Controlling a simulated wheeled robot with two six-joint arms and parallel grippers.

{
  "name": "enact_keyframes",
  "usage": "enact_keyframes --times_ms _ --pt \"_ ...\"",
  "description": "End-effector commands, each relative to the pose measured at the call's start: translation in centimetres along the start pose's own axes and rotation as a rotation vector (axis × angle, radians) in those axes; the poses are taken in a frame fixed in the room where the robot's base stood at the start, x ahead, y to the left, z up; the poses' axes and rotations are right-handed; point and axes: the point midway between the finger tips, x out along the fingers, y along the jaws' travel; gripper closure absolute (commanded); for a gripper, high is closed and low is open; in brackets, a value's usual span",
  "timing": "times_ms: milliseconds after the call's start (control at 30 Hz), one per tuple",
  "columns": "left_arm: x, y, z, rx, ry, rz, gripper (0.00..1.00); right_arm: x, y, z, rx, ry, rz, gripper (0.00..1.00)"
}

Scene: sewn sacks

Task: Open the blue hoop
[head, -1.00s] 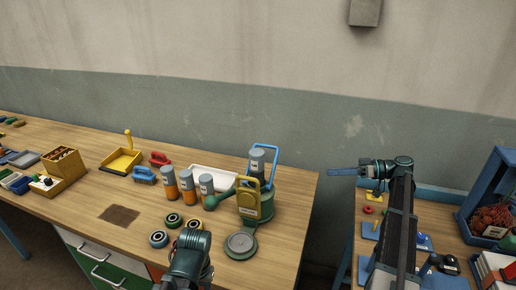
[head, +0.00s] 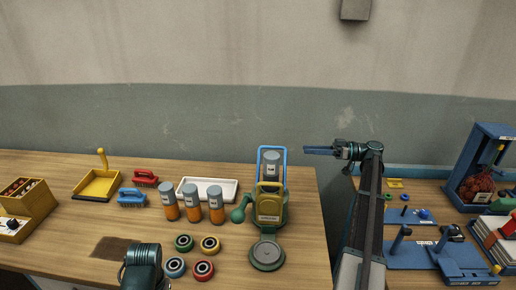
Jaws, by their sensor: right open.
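The blue hoop (head: 272,148) stands upright on the green device (head: 282,212) near the right end of the wooden workbench. A grey-topped bottle (head: 272,161) shows inside its frame. A yellow frame (head: 269,208) with a label stands in front of it, and a round grey lid (head: 267,255) lies at the device's front. My right gripper (head: 307,150) is open, level with the hoop's top, a little to its right and apart from it. It points left, seen edge-on. Of my left arm only a green link shows at the bottom edge; its gripper is out of view.
A gap separates the workbench from a right-hand table with blue stands (head: 415,256) and a blue rack (head: 481,165).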

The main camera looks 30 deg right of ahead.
Motion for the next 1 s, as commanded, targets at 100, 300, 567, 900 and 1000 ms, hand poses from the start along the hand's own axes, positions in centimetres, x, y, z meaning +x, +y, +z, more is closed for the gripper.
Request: enact_keyframes --times_ms 100,300,567,900,1000 --pt "0.0 0.0 0.0 0.000 0.000 0.000 0.50 -0.1 0.0 0.0 -0.001 0.001 0.000 0.54" --pt "0.0 0.0 0.0 0.000 0.000 0.000 0.50 0.9 -0.1 0.0 -0.001 0.000 -0.002 0.54" --pt "0.0 0.0 0.0 0.000 0.000 0.000 0.50 5.8 -0.2 0.0 -0.001 0.000 -0.003 0.54" --pt "0.0 0.0 0.0 0.000 0.000 0.000 0.50 11.7 -0.1 0.0 -0.001 0.000 -0.001 0.54" --pt "0.0 0.0 0.0 0.000 0.000 0.000 0.50 12.8 -0.1 0.0 -0.001 0.000 -0.002 0.54"
